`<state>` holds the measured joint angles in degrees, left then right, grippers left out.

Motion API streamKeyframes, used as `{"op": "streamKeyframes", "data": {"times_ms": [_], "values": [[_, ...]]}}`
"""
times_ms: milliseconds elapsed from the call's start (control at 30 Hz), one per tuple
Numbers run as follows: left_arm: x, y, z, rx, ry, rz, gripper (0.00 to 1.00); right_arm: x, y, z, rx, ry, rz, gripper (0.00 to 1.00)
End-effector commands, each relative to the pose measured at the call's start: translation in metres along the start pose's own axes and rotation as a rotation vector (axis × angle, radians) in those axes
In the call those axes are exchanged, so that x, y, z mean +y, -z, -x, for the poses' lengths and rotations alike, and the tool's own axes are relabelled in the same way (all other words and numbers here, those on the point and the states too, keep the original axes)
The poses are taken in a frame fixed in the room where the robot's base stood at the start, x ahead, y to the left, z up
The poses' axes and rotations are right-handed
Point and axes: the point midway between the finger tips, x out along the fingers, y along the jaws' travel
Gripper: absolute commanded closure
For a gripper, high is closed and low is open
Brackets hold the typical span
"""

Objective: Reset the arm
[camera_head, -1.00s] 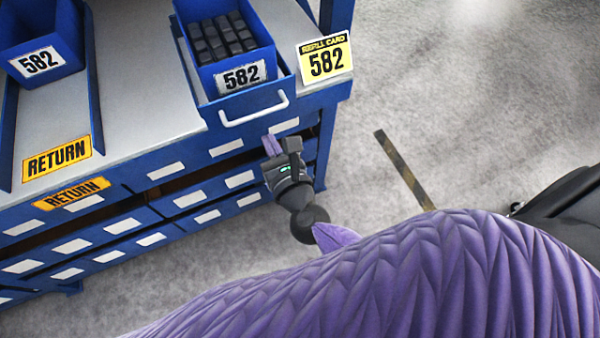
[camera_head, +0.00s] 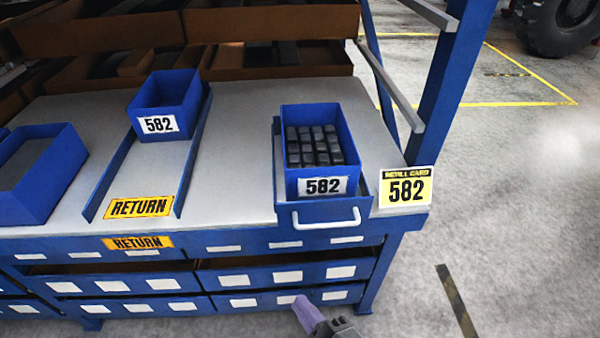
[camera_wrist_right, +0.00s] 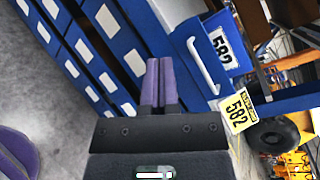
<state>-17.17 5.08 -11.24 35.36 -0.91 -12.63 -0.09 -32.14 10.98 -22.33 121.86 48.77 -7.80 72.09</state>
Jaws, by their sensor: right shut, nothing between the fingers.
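My right gripper (camera_head: 303,306) shows at the bottom edge of the head view, in front of the workbench drawers. Its two purple fingers (camera_wrist_right: 158,80) are together in the right wrist view, with nothing between them. They point along the blue drawer fronts, apart from the pull handle (camera_wrist_right: 203,66). Most of my right arm is outside the head view. My left gripper is in neither view.
A blue bin (camera_head: 326,195) of dark castings sits at the bench's right front, beside a yellow refill card (camera_head: 405,188). An empty-looking blue bin (camera_head: 158,125) stands in the return lane (camera_head: 105,180). Open floor (camera_head: 520,240) lies to the right.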

Motion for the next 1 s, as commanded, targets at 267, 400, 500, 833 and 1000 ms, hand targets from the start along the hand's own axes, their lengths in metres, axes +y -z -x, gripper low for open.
{"op": "streamKeyframes", "data": {"times_ms": [267, 400, 500, 833, 1000], "values": [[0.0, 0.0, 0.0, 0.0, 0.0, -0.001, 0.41, 0.034, 0.041, 0.041, -0.12, -0.664, 1.19, 1.0], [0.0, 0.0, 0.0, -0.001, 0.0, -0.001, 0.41, 0.032, 0.075, 0.08, -0.182, -0.999, 1.501, 1.0], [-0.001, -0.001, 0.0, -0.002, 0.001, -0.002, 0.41, 0.025, 0.095, 0.114, -0.246, -1.252, 1.635, 1.0], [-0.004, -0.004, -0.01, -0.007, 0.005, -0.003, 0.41, 0.124, 0.17, 0.107, -0.336, -1.393, 1.625, 1.0], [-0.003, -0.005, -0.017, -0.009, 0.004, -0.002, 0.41, 0.2, 0.21, 0.122, -0.378, -1.433, 1.6, 1.0]]}}
